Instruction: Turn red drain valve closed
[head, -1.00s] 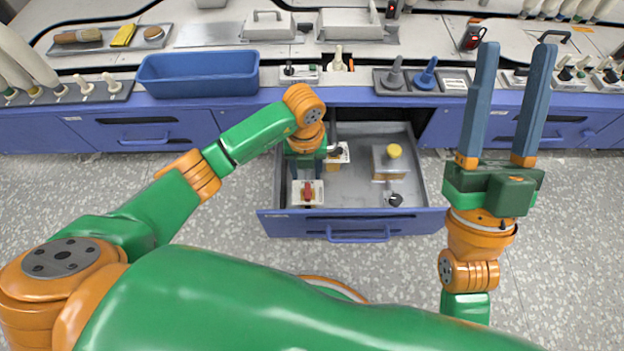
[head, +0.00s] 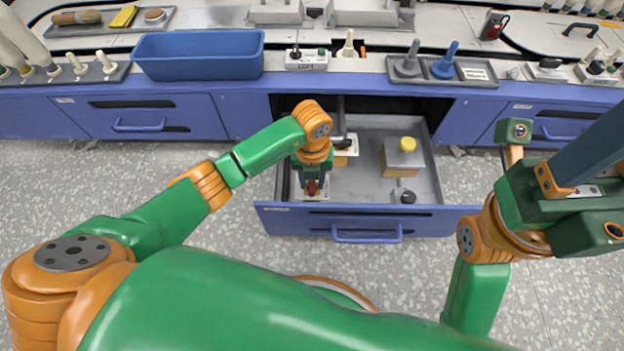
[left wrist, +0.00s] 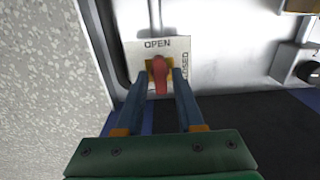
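The red drain valve handle (left wrist: 160,75) sits on a yellow base on a white plate (left wrist: 185,48) marked OPEN at the top and CLOSED along the right side. My left gripper (left wrist: 163,82) is open, with one finger on each side of the handle; contact cannot be told. In the head view the left gripper (head: 313,182) reaches down into the drawer's left front, over the red valve (head: 312,188). My right gripper (head: 590,150) is partly cut off at the right edge; only one finger shows clearly.
The open grey drawer (head: 350,180) has a blue front and handle. It also holds a box with a yellow knob (head: 407,145) and a small black knob (head: 408,197). A blue bin (head: 198,55) stands on the counter. Speckled floor is clear on both sides.

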